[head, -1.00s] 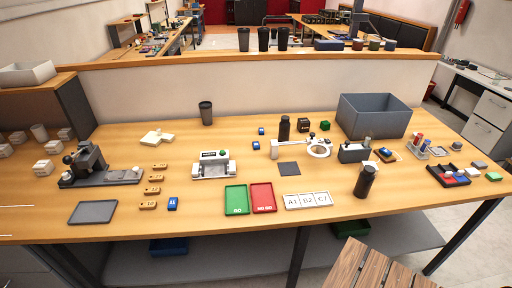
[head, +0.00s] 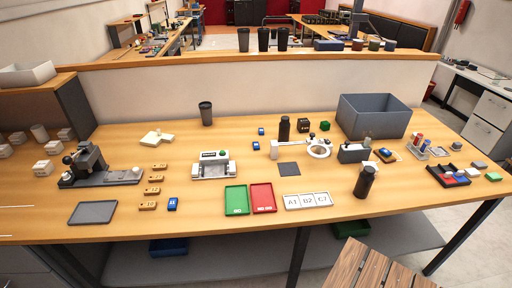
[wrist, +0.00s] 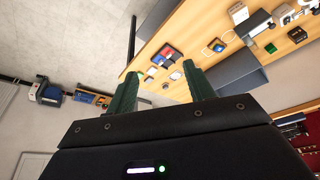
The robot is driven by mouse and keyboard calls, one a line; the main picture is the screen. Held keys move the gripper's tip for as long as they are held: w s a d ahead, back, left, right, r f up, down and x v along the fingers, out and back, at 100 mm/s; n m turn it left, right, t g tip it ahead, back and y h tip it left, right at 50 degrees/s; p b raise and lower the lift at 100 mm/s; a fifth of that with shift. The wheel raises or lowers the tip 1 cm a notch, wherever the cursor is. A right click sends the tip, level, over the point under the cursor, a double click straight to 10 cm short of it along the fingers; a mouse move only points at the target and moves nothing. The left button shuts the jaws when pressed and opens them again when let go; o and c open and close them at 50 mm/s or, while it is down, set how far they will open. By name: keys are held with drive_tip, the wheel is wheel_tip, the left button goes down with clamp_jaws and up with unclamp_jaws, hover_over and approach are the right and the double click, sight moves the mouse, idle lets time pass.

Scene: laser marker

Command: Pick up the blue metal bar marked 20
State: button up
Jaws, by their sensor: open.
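Several small blue blocks lie on the wooden workbench in the head view. One blue block (head: 172,204) with a white mark lies at the front left, beside the row of tan labelled bars. Two smaller blue pieces, one behind the other (head: 261,131) (head: 255,145), lie near the middle back. Another blue piece (head: 385,153) sits on a tan base at the right. The marks are too small for me to read, so I cannot tell which is 20. My gripper (wrist: 163,76) is open and empty in the wrist view, apart from the bench; it is not in the head view.
Several tan bars (head: 153,191) lie near a dark press (head: 90,164). Green (head: 237,201) and red (head: 263,199) trays and a white A1 B2 C7 plate (head: 307,201) line the front. A grey bin (head: 374,116) and dark bottles (head: 365,182) stand at the right.

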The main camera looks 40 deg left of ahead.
drive_tip(key=w+a+n+g, duration=0.1)
drive_tip(key=w+a, duration=0.5)
drive_tip(key=a, duration=0.3)
drive_tip(key=w+a+n, duration=0.1)
drive_tip(key=w+a, duration=0.4)
drive_tip(key=a, duration=0.5)
drive_tip(key=w+a+n+g, duration=0.1)
drive_tip(key=w+a, duration=0.5)
drive_tip(key=a, duration=0.3)
drive_tip(key=a+f+n, duration=0.1)
drive_tip(key=a+f, duration=0.3)
drive_tip(key=a, duration=1.1)
drive_tip(key=n+g, duration=0.2)
drive_tip(key=n, duration=0.2)
hover_over(256, 146)
drive_tip(key=shift+h, duration=0.3)
drive_tip(key=f, duration=2.9)
drive_tip(key=shift+w+f, duration=0.25)
drive_tip(key=shift+f, duration=0.1)
drive_tip(key=shift+s+d+f, duration=0.1)
drive_tip(key=shift+s+f, duration=0.1)
drive_tip(key=shift+f, duration=1.15)
drive_tip(key=shift+s+d+f, duration=0.1)
drive_tip(key=shift+s+f, duration=0.05)
drive_tip(key=shift+f, duration=1.2)
drive_tip(key=c, duration=1.1)
